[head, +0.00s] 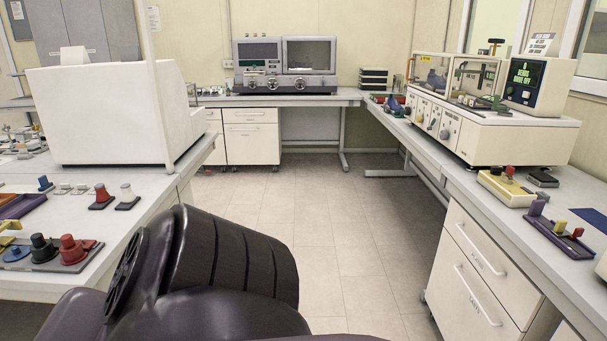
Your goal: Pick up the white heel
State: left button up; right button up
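A small white upright piece (127,192), which looks like the white heel, stands on a dark base on the left bench (140,226), near its right edge. A similar red piece (101,193) on a dark base stands just to its left. The white piece is small in the picture, so its exact shape is hard to tell. Neither of my grippers shows. A dark, bulky part of my own arm fills the lower middle of the head view and hides part of the floor and bench edge.
Black and red knobs (72,250) stand on a tray nearer on the left bench. A big white machine (102,116) stands behind. The right bench (508,222) carries a machine (488,127) and a yellowish block (507,189). The tiled floor (340,235) between benches is clear.

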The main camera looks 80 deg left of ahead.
aim_at(129, 199)
jog(key=u, duration=3.7)
